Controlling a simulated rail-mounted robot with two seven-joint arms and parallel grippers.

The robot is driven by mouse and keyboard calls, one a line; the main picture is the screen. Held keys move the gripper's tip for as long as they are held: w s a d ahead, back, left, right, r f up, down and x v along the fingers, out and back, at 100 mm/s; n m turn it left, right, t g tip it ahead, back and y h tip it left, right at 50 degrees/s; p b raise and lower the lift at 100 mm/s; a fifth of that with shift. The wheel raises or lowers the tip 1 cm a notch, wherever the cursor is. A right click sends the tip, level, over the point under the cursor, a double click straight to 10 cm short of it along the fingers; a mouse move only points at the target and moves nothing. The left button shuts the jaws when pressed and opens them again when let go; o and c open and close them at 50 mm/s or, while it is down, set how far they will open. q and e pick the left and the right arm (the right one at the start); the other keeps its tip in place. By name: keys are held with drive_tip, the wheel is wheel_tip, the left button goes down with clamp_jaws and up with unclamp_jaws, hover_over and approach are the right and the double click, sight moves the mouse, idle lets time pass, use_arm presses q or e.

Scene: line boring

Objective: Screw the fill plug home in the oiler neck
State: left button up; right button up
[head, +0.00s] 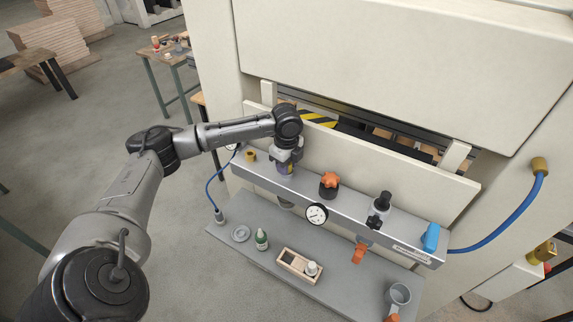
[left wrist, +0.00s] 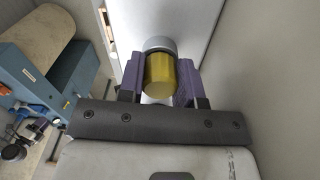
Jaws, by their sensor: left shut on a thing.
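My left gripper (head: 287,168) is over the left part of the grey rail on the machine front. In the left wrist view its purple fingers (left wrist: 160,82) are shut on the brass-yellow fill plug (left wrist: 160,77), one on each side. A round grey rim (left wrist: 160,44) shows just beyond the plug; it may be the oiler neck. I cannot tell whether the plug is seated in it or how far. In the head view the gripper hides the plug and neck. My right gripper is not in view.
The grey rail (head: 353,226) carries an orange knob (head: 329,180), a gauge (head: 316,214), a black valve (head: 379,207) and a blue handle (head: 431,237).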

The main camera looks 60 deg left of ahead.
use_arm(q)
drive_tip(key=shift+m, duration=0.8)
drive_tip(key=o, duration=1)
drive_tip(key=shift+c, duration=0.3)
drive_tip(key=shift+r, duration=0.1)
drive_tip(key=shift+r, duration=1.35)
